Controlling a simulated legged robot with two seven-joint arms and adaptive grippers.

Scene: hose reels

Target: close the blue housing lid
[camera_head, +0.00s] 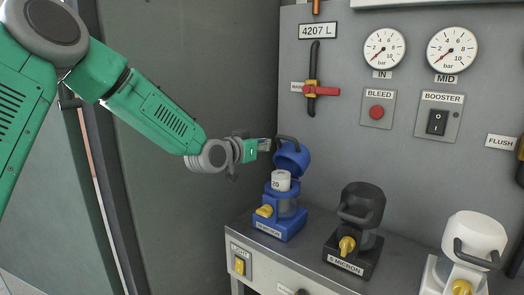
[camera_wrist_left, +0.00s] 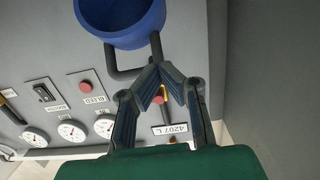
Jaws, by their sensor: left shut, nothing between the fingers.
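The blue housing (camera_head: 285,212) stands on the bench, with a yellow knob on its front and a white cartridge (camera_head: 281,181) showing in its top. Its blue lid (camera_head: 294,160) is tilted up, open, behind the cartridge, with a black handle (camera_head: 289,141). In the left wrist view the lid (camera_wrist_left: 122,22) and its handle (camera_wrist_left: 118,74) are at the top. My left gripper (camera_head: 267,144) is just left of the lid by the handle. In the wrist view its fingertips (camera_wrist_left: 158,68) are together and empty, close to the handle; whether they touch it I cannot tell. My right gripper is not in view.
A black housing (camera_head: 362,208) and a white housing (camera_head: 474,240), both with lids down, stand to the right on the bench (camera_head: 318,278). Behind is a grey panel with gauges (camera_head: 384,48), a red button (camera_head: 377,112) and a red-handled valve (camera_head: 322,91).

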